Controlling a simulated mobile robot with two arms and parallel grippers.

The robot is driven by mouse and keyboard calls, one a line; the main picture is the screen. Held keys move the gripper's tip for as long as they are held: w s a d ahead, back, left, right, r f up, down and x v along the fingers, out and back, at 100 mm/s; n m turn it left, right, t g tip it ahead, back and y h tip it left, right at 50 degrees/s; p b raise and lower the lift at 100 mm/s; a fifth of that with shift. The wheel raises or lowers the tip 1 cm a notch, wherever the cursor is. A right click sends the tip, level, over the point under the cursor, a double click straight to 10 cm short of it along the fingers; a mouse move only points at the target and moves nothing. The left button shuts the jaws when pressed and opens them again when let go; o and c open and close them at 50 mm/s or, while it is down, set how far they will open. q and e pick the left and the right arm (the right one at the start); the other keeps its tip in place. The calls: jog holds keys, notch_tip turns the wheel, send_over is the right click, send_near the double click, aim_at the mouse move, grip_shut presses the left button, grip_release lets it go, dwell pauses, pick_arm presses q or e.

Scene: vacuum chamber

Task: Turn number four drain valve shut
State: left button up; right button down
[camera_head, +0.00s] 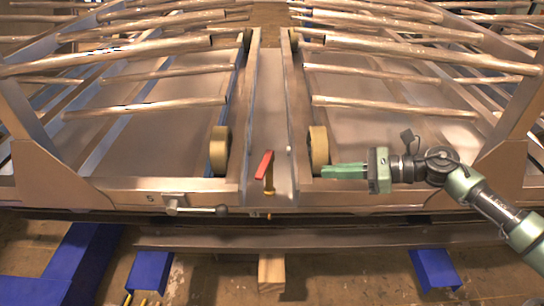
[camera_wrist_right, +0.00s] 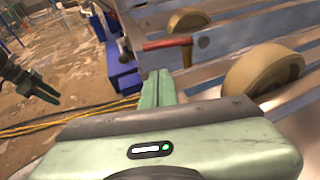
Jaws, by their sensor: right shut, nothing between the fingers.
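A drain valve with a red lever handle (camera_head: 264,165) stands on the front beam, in the middle channel between two rails. I see no number on it. Its handle slants upward in the head view, with a brass-coloured stem below. In the right wrist view the red handle (camera_wrist_right: 167,43) lies roughly level, beyond my fingertips. My right gripper (camera_head: 325,171) is to the right of the handle, apart from it, pointing left. Its green fingers (camera_wrist_right: 157,88) are together and empty. A dark gripper with green fingers (camera_wrist_right: 35,85), apparently my left, shows at the left of the wrist view; its jaw opening is unclear.
Tan rollers flank the channel, one at left (camera_head: 220,150) and one at right (camera_head: 318,148), close to my right fingertips. A lever with a dark knob (camera_head: 219,210) sits on the front beam, left of the valve. Blue supports (camera_head: 147,272) stand below. Metal tubes cross behind.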

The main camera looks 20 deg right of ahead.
aim_at(266, 170)
jog(key=shift+w+a, duration=0.1)
jog(key=shift+w, duration=0.05)
jog(key=shift+w+a, duration=0.15)
jog(key=shift+a, duration=0.15)
pick_arm(q)
jog(key=shift+x, duration=0.85)
pick_arm(e)
jog(key=r+x, duration=0.1)
jog(key=x, duration=1.1)
jog(key=shift+a+f, duration=0.15)
jog(key=shift+a, duration=0.3)
pick_arm(q)
jog(key=shift+w+d+r+p, duration=0.15)
jog(key=shift+p, duration=0.2)
pick_arm(e)
jog(key=shift+w+a, duration=0.1)
jog(key=shift+w, duration=0.1)
